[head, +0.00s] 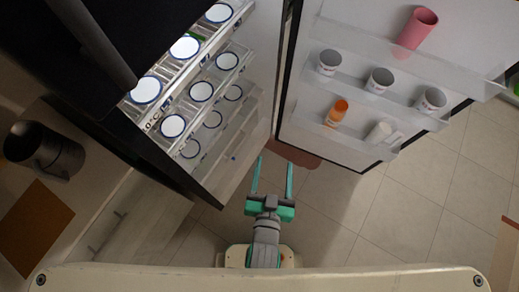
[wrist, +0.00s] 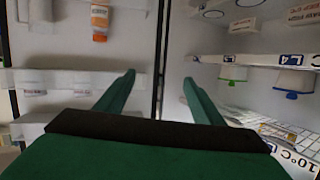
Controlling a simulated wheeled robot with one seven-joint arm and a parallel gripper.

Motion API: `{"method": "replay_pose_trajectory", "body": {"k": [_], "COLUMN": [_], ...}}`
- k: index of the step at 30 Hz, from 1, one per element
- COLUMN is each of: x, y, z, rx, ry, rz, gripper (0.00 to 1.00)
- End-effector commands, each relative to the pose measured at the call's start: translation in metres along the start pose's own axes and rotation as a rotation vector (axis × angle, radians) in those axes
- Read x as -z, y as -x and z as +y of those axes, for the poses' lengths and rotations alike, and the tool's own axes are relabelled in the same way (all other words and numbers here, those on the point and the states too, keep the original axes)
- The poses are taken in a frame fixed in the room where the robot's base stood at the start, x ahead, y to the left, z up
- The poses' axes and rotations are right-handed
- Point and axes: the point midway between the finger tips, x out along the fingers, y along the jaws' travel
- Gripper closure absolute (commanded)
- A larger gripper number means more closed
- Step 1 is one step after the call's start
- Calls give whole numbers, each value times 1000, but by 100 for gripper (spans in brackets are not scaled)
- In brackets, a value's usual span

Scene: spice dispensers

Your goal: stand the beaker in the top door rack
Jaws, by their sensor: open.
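A pink cup-shaped beaker (head: 418,28) is at the top door rack (head: 455,76) in the head view, its open end showing. I cannot tell whether it rests fully in the rack. A dark cylindrical vessel (head: 40,150) is at the far left. My gripper (head: 274,168) is open and empty, low in front of the gap between cabinet and open door, well away from both vessels. Its two green fingers also show in the wrist view (wrist: 158,78), with nothing between them.
The door's middle rack holds several white cups (head: 380,80). The lower rack holds an orange bottle (head: 337,112) and a white item (head: 379,133). The open cabinet at left has shelves of round-lidded containers (head: 201,92). Tiled floor (head: 400,210) is clear at lower right.

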Motion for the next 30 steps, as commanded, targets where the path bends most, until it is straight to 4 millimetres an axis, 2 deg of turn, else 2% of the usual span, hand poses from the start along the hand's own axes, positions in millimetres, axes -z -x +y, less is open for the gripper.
{"method": "replay_pose_trajectory", "body": {"k": [1, 6, 12, 18, 30], "x": [-9, -20, -22, -20, -20], "y": [18, 69, 111, 123, 122], "z": [-5, -16, -22, -24, -24], "rx": [18, 70, 118, 136, 135], "ry": [14, 59, 95, 105, 105], "rz": [-8, 5, 20, 29, 29], "gripper": [38, 38, 38, 38, 38]}}
